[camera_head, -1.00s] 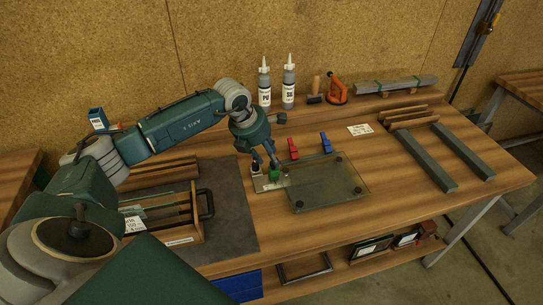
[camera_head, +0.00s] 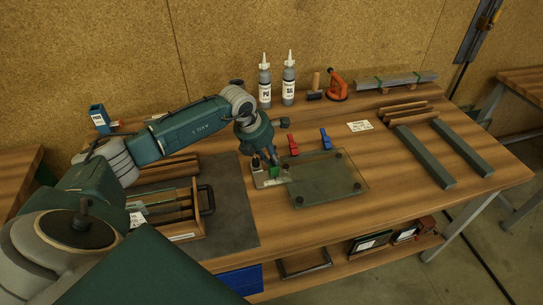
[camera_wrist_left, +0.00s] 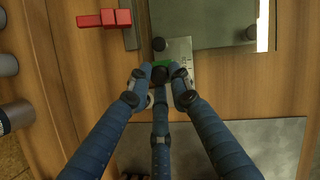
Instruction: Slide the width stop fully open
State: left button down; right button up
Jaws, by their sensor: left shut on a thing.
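A small green block (camera_head: 274,172), which I take to be the width stop, sits on a silver metal plate (camera_head: 262,182) at the left edge of the glass pane's frame. In the left wrist view the green block (camera_wrist_left: 162,64) shows between the fingertips, over the silver plate (camera_wrist_left: 178,48). My left gripper (camera_head: 266,162) points down from above, shut on the green block. Its fingers (camera_wrist_left: 160,76) hide part of the block in the left wrist view. The glass pane (camera_head: 325,182) lies flat with dark round pads at its corners. My right gripper is not in view.
A red clamp (camera_head: 293,147) and a blue clamp (camera_head: 326,140) stand behind the pane. A wooden crate (camera_head: 188,237) sits on the grey mat (camera_head: 232,215) to the left. Two bottles (camera_head: 288,85) stand at the back. The bench in front of the pane is clear.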

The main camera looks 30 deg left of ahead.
pick_arm(q)
jog(key=shift+s+a+b, duration=0.45)
jog(key=shift+s+a, duration=0.7)
jog(key=shift+s, duration=0.1)
jog(key=c, duration=1.9)
grip_release()
jog(key=o, duration=0.3)
jog(key=shift+s, duration=0.1)
jog(key=v, duration=1.2)
